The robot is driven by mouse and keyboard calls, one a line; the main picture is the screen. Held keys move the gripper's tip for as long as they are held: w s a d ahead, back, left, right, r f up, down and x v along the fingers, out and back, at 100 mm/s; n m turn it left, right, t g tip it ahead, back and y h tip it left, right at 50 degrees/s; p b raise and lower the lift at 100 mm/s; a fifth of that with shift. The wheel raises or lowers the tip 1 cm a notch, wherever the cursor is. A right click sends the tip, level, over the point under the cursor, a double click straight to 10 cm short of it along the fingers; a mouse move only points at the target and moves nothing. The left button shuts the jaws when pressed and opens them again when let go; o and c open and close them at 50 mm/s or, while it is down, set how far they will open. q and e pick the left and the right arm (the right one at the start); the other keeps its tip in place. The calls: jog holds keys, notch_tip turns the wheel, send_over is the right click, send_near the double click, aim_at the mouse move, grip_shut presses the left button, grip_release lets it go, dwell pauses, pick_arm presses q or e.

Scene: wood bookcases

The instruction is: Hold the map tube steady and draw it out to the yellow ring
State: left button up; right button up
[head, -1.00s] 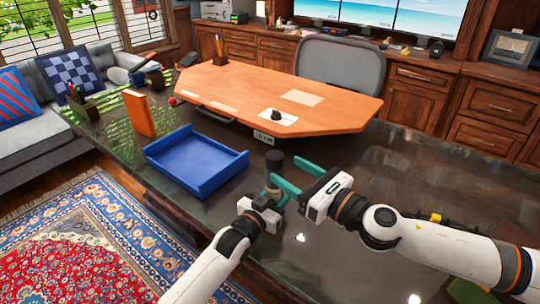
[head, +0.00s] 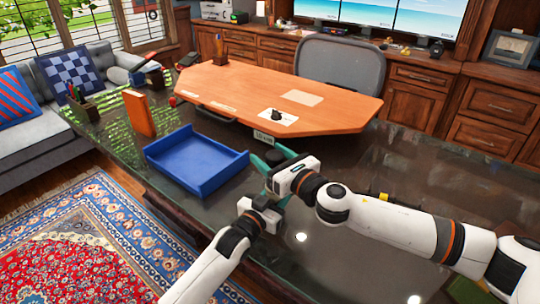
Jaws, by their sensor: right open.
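The blue tray (head: 190,183) lies close to the left of both grippers. An orange wooden desk top (head: 235,88) stands behind the tube. An orange book (head: 139,113) stands upright farther left. The dark glossy tabletop (head: 440,170) is mostly clear at the right.

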jog(key=shift+w+a, duration=0.2)
jog(key=shift+w, duration=0.05)
grip_shut()
jog(key=shift+r, duration=2.3)
grip_release()
